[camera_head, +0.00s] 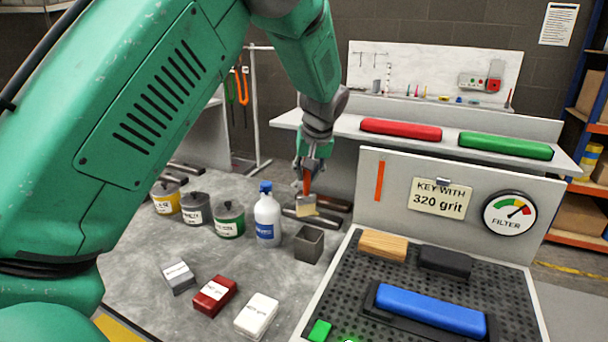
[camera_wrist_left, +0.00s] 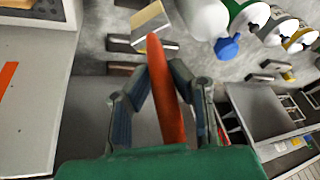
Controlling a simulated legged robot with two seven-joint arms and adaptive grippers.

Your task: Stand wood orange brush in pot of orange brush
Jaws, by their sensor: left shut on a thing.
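My left gripper (camera_head: 312,163) is shut on the orange handle of a brush (camera_head: 307,182). The brush hangs steeply with its pale, wood-coloured end (camera_head: 305,205) down. In the left wrist view the gripper (camera_wrist_left: 163,82) closes around the orange handle (camera_wrist_left: 166,80), with the pale end (camera_wrist_left: 149,20) beyond it. A dark grey square pot (camera_head: 308,245) stands on the grey bench, nearer the camera than the brush; the brush is apart from it. I see no brush standing in this pot. My right gripper is not in view.
A white bottle (camera_head: 267,218) with a blue cap stands left of the pot. Labelled cans (camera_head: 229,219) stand farther left. Dark flat pieces (camera_head: 318,217) lie below and behind the brush. Small blocks (camera_head: 215,296) lie in front, and a perforated tray (camera_head: 400,272) is at right.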

